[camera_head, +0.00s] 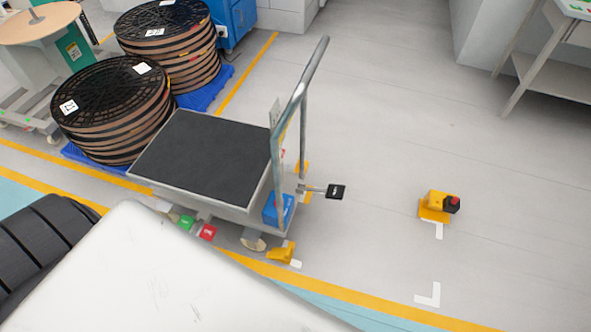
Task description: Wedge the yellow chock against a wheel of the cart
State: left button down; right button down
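The cart (203,158) has a black deck, a grey tube handle and a black foot pedal (336,191) at its right end. A pale front wheel (254,244) shows under its near right corner. A small yellow wedge (283,253) lies on the floor just right of that wheel; I cannot tell whether they touch. A second yellow block with a black and red part (437,203) sits on the floor well to the right, apart from the cart. More yellow shows behind the handle end, partly hidden. Neither of my grippers is in view.
Large dark reels (112,110) stand on blue pallets behind and left of the cart. A grey table (548,75) stands at the upper right. White corner marks (429,295) and yellow lines lie on the floor. Grey floor between cart and table is mostly clear.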

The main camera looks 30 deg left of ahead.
aim_at(283, 256)
jog(key=i+l+u, duration=0.1)
jog(key=u, duration=0.3)
jog(key=i+l+u, duration=0.15)
jog(key=u, duration=0.25)
jog(key=i+l+u, duration=0.1)
jog(key=l+u, duration=0.15)
jog(key=u, duration=0.15)
